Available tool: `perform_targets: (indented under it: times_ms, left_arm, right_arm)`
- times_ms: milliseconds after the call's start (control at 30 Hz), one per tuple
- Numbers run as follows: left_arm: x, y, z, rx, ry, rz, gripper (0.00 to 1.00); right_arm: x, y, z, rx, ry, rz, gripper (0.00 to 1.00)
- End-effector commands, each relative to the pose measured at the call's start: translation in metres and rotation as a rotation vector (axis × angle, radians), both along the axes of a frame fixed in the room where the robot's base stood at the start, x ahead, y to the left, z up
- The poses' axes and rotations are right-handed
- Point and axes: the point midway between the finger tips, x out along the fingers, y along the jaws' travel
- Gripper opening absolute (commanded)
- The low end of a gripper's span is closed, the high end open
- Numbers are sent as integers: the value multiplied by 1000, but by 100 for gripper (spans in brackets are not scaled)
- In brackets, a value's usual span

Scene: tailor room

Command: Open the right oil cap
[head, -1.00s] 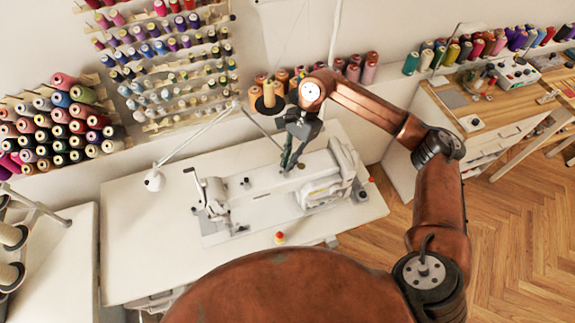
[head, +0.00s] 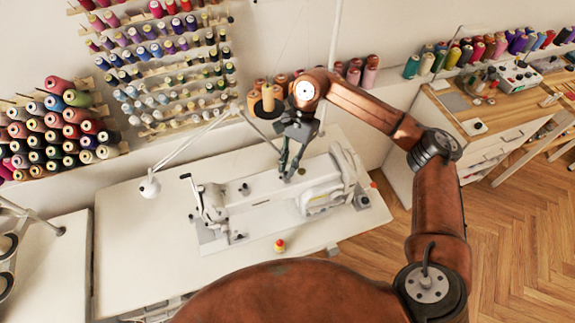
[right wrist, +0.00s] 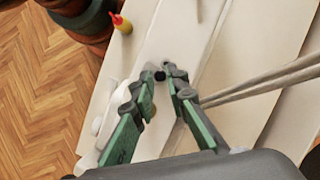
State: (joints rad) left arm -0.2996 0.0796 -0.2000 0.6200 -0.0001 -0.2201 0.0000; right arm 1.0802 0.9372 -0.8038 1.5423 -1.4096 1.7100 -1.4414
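The white sewing machine (head: 270,205) stands on the white table. Two small dark caps sit on its top: a left cap (head: 245,188) and a right oil cap (head: 301,171). My right gripper (head: 287,175) points down over the machine's top, just left of the right cap in the head view. In the right wrist view its green fingers (right wrist: 161,72) are apart, with a dark cap (right wrist: 160,76) showing between the tips. I cannot tell whether either finger touches it. My left gripper is not in view.
A small yellow bottle with a red top (head: 280,246) stands on the table (head: 135,235) in front of the machine. A white lamp (head: 150,186) is at left. Thread cones (head: 268,98) stand behind my right gripper. The table's left part is clear.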

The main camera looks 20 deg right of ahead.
Motion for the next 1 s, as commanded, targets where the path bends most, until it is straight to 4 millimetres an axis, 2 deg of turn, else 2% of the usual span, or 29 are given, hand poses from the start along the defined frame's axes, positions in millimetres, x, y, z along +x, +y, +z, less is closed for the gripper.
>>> perform_targets:
  times_ms: [167,433,567,1000]
  left_arm:
    - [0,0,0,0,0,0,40]
    - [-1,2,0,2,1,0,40]
    - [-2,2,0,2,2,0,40]
    - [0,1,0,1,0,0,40]
  right_arm:
    - [0,0,0,1,-1,0,28]
    - [1,0,1,0,-2,-2,28]
    - [3,-3,9,1,-3,-2,28]
    - [23,-28,87,0,-4,-2,28]
